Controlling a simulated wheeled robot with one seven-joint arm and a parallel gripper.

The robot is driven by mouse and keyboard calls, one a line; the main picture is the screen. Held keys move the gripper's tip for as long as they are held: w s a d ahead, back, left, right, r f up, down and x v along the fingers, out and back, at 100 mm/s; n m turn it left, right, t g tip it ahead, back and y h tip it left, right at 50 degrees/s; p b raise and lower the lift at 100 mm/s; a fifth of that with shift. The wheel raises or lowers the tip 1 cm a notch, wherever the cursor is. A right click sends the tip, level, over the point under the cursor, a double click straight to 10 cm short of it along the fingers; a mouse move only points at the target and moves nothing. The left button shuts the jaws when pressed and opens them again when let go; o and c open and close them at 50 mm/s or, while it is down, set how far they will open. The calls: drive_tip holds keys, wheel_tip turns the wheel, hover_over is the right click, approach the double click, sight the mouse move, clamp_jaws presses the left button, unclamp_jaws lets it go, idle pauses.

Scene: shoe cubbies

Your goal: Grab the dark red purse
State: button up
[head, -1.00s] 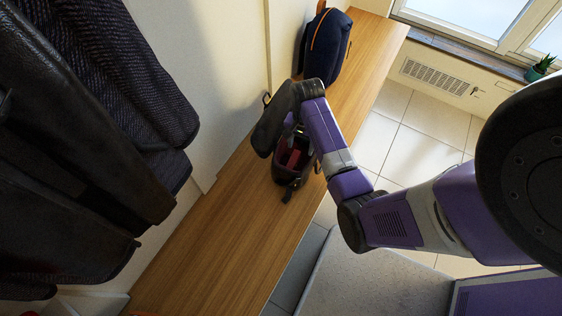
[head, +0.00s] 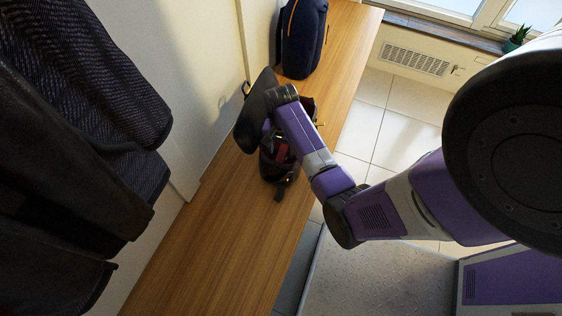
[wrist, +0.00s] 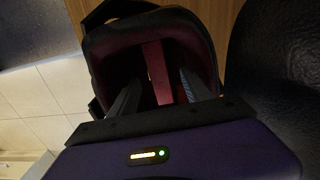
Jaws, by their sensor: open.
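The dark red purse (head: 268,172) stands on the wooden bench, with a dark outside and a red inside. My arm covers part of it in the head view. In the wrist view the purse (wrist: 203,31) fills the upper middle, with its red opening facing the camera. My gripper (wrist: 158,84) is open, and its two fingers point into that opening. A red upright strip (wrist: 155,65) of the purse shows between the fingers. I cannot tell whether either finger touches it.
The wooden bench (head: 215,235) runs diagonally, with free room on its near part. A dark rounded object (head: 252,115) is close beside the purse on the wall side. A navy backpack (head: 303,40) stands farther along. Dark coats (head: 75,150) hang at the left.

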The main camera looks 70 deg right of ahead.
wheel_tip(320, 180, down, 7)
drive_tip(key=shift+a+r+b, duration=0.15)
drive_tip(key=shift+b, duration=0.55)
drive_tip(key=shift+c, duration=0.5)
clamp_jaws()
